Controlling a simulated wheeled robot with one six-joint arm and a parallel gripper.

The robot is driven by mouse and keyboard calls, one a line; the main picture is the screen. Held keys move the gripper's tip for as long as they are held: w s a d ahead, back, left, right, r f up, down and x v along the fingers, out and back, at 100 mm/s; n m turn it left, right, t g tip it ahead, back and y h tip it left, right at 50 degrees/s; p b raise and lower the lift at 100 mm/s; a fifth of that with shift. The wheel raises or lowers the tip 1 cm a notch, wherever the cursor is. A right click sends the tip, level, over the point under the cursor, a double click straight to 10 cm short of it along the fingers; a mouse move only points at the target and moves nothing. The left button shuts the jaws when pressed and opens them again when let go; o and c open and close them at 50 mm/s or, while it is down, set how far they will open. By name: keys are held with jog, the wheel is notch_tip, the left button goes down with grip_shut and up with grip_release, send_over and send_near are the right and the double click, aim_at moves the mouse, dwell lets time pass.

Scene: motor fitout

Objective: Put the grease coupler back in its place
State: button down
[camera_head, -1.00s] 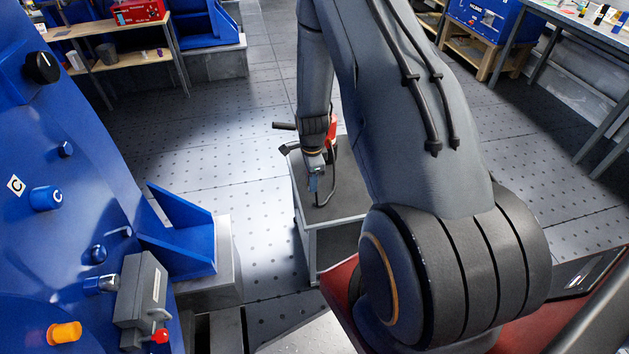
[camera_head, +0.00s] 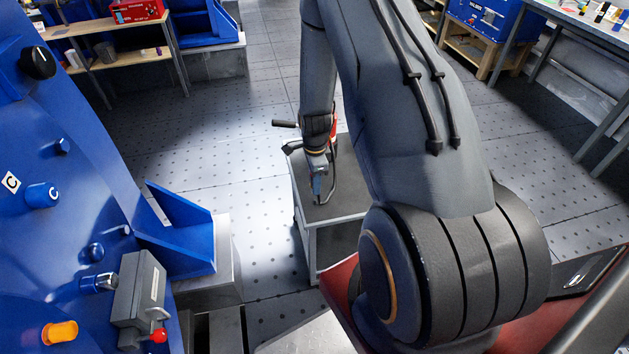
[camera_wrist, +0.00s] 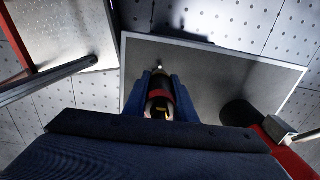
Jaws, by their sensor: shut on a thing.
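In the wrist view the blue fingers of my gripper (camera_wrist: 160,98) are shut on a dark cylinder with a red band and a yellow mark, which I take to be the grease coupler (camera_wrist: 160,96). A small bright tip shows at its far end, pointing away from me over a grey top. In the head view my gripper (camera_head: 317,187) is low over the grey cart (camera_head: 345,202); the coupler cannot be made out there. A dark curved hose (camera_head: 334,186) runs beside the fingers. I cannot tell whether the coupler touches the cart top.
A red thing (camera_head: 333,126) with a black handle (camera_head: 285,124) stands at the cart's back, partly hidden by my arm. A blue panel with knobs and a grey lever box (camera_head: 138,300) stands at left. Open floor (camera_head: 235,140) lies between panel and cart. A workbench is at right.

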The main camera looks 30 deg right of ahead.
aim_at(315, 201)
jog(key=shift+f+b, duration=1.05)
jog(key=shift+f, duration=0.9)
jog(key=shift+f+b, duration=1.1)
jog(key=shift+f, duration=0.35)
dwell(0.3)
jog(key=c, duration=1.4)
grip_release()
jog(key=shift+r, duration=0.1)
notch_tip(315, 201, up, 7)
jog(key=shift+r+b, duration=0.1)
jog(key=shift+b, duration=0.65)
jog(key=shift+r, duration=0.3)
